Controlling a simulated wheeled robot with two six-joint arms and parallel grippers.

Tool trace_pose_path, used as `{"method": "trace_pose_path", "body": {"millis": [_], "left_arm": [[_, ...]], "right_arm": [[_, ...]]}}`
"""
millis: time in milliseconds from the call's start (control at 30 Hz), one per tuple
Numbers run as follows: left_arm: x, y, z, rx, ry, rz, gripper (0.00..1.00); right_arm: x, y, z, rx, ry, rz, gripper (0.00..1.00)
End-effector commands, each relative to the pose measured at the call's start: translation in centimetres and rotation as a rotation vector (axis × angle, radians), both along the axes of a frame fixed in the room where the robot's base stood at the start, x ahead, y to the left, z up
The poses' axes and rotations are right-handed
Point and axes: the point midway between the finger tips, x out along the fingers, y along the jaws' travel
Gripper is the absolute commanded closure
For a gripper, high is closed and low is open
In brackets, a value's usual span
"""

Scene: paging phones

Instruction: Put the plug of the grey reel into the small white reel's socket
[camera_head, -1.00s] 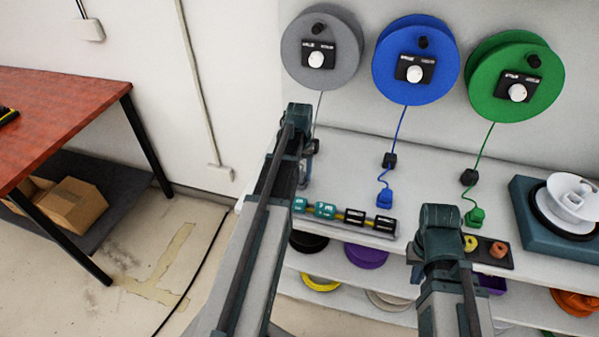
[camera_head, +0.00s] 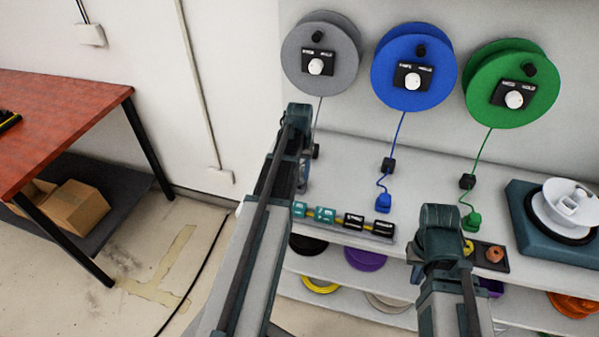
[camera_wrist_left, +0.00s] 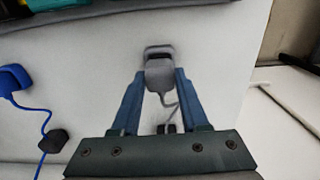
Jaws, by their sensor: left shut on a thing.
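The grey reel (camera_head: 297,55) hangs on the wall at the left of three reels, its cord running down behind my left arm. In the left wrist view its grey plug (camera_wrist_left: 158,74) sits between the two blue fingers of my left gripper (camera_wrist_left: 158,80), which is shut on it above the white shelf. In the head view my left gripper (camera_head: 304,172) is mostly hidden by its own arm, and the plug is not visible there. The small white reel (camera_head: 562,213) stands on a teal base at the far right. My right gripper (camera_head: 440,228) is low at centre right; its fingertips are hidden.
The blue reel (camera_head: 410,95) and green reel (camera_head: 485,110) have plugs hanging over the white shelf (camera_head: 345,190). Labelled blocks (camera_head: 354,221) line the shelf's front. A dark tray (camera_head: 484,262) lies beside my right gripper. A red-topped table (camera_head: 60,115) stands left.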

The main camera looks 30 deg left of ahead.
Motion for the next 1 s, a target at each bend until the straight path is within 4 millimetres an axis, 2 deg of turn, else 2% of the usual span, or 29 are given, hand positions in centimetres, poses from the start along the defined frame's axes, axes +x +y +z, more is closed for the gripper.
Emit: {"method": "trace_pose_path", "body": {"millis": [33, 1000], "left_arm": [[0.0, 0.0, 0.8, 0.0, 0.0, 0.0, 0.96], [0.0, 0.0, 8.2, 0.0, 0.0, 0.0, 0.96]], "right_arm": [[0.0, 0.0, 0.8, 0.0, 0.0, 0.0, 1.0], [0.0, 0.0, 8.2, 0.0, 0.0, 0.0, 1.0]]}}
